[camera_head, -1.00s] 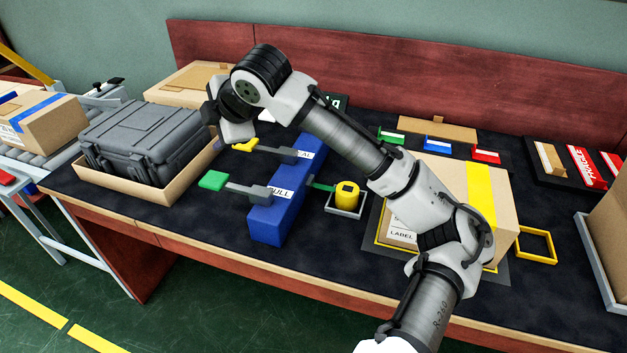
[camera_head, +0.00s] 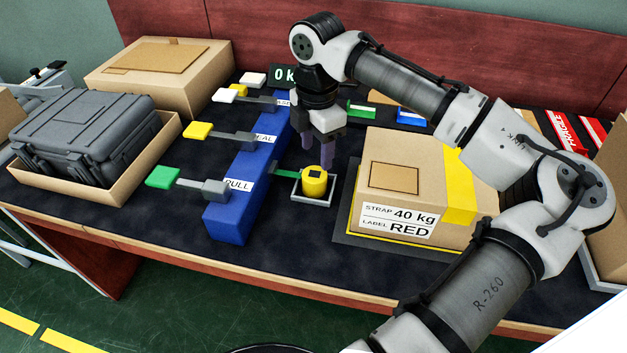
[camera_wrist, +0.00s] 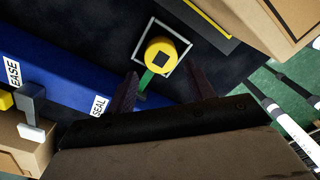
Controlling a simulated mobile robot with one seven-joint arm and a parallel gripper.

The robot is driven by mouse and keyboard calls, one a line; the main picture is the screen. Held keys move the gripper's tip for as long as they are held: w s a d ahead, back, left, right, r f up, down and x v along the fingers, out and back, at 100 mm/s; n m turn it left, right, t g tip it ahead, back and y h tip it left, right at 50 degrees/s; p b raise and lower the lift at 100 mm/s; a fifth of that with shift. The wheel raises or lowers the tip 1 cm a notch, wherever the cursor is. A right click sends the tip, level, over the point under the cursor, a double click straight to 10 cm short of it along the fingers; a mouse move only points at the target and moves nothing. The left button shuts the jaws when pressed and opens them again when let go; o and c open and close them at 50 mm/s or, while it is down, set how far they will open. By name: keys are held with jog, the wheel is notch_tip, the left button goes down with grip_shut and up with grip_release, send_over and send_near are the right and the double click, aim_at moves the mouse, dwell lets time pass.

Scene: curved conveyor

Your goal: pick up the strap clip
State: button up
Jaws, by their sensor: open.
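The strap clip appears to be the yellow round piece (camera_head: 314,184) with a dark square on top. It stands in a small grey-rimmed tray (camera_head: 299,195), and a green strap (camera_head: 284,173) runs from it to the blue machine (camera_head: 232,215). My gripper (camera_head: 317,158) is open, pointing down above and slightly behind the yellow piece, apart from it. In the wrist view the yellow piece (camera_wrist: 160,55) shows beyond and between the two open fingers (camera_wrist: 165,74). Nothing is between the fingers.
A cardboard box (camera_head: 415,180) labelled "STRAP 40 kg, LABEL RED" stands right of the tray. The blue machine's levers with green (camera_head: 164,177), yellow (camera_head: 197,130) and white ends stick out left. A grey case (camera_head: 85,140) lies in an open carton farther left.

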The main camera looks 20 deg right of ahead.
aim_at(314, 174)
jog(key=f, duration=0.7)
jog(key=shift+s+a+f, duration=0.1)
jog(key=shift+a+f, duration=0.15)
jog(key=shift+f, duration=0.15)
jog(key=c, duration=0.7)
